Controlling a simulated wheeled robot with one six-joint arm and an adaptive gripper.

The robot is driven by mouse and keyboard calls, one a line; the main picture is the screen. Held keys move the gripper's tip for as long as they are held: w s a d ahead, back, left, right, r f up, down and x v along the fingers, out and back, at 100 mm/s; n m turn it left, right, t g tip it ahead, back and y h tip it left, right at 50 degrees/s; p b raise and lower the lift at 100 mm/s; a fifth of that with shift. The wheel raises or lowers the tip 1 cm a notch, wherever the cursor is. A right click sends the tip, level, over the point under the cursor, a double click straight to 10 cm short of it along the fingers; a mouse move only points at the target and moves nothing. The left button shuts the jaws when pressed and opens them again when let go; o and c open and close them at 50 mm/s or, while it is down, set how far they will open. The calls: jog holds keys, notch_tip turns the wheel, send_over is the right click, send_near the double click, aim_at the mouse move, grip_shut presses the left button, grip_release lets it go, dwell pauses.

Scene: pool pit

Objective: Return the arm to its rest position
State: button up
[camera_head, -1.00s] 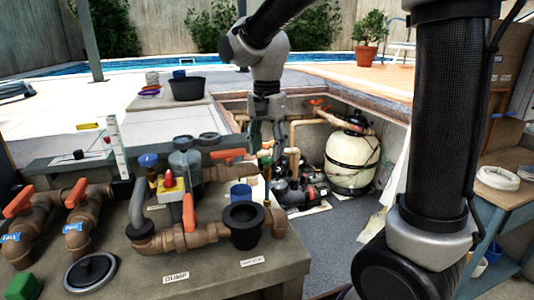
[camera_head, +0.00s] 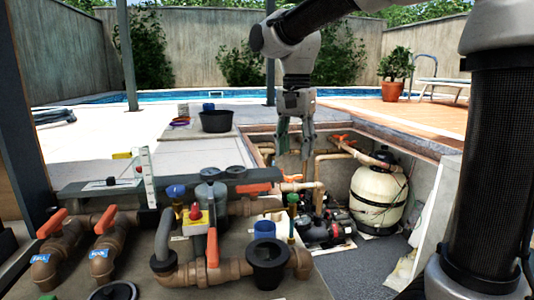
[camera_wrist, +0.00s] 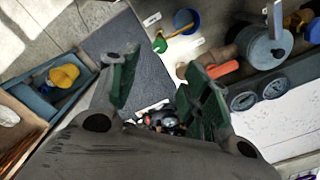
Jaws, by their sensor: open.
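My gripper (camera_head: 294,140) hangs from my arm, pointing down, in the middle of the head view. It is above the pit, behind the bench of pipes. Its fingers are apart. In the wrist view my gripper (camera_wrist: 155,95) shows two dark green finger pads spread wide, with nothing between them but the pit floor and a dark pump (camera_wrist: 160,122) far below. It holds nothing. My upper arm crosses the top right of the head view.
The pipe bench (camera_head: 300,288) with orange-handled valves (camera_head: 212,247) stands in front, close to the gripper. A cream filter tank (camera_head: 376,200) and a pump (camera_head: 325,230) stand in the pit. A black tub (camera_head: 216,121) sits on the deck. Air above the deck is clear.

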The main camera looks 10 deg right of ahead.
jog(key=s+d+f+n+t, duration=0.2)
jog(key=s+d+f+n, duration=0.1)
jog(key=s+d, duration=0.4)
jog(key=s+d+f+n+t, duration=0.2)
jog(key=s+d+n, duration=0.4)
jog(key=s, duration=0.6)
jog(key=shift+s+d+f, duration=0.15)
jog(key=shift+d+f, duration=0.6)
jog(key=shift+d, duration=0.4)
jog(key=shift+c, duration=0.5)
